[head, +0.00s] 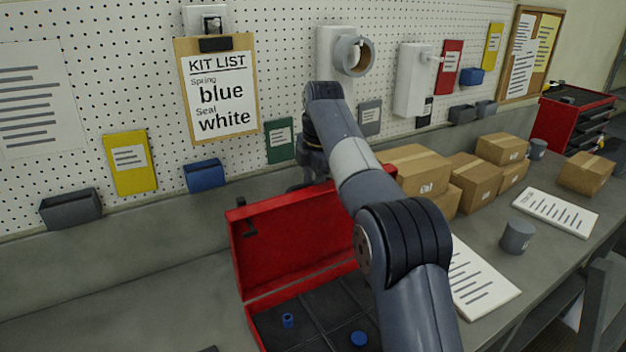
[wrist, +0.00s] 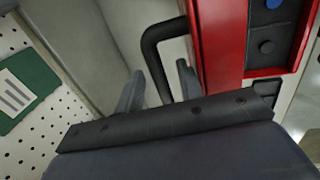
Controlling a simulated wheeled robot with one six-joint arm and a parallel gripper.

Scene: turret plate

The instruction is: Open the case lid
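The red case (head: 249,309) sits open on the bench in the head view. Its lid (head: 285,235) stands up at the back, with its red inner side facing me. A small blue cylinder (head: 288,320) and a round blue piece (head: 359,339) lie in the dark divided inside. My arm hides the right part of the case and lid. My gripper (wrist: 158,88) is behind the lid, mostly hidden in the head view. In the wrist view its two fingers are apart, with a black bar handle (wrist: 152,62) showing between them. Contact with the handle cannot be told.
Cardboard boxes (head: 475,180), a grey cup (head: 517,236) and paper sheets (head: 482,281) lie right of the case. The pegboard (head: 280,60) behind holds a kit list (head: 218,95) and small bins.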

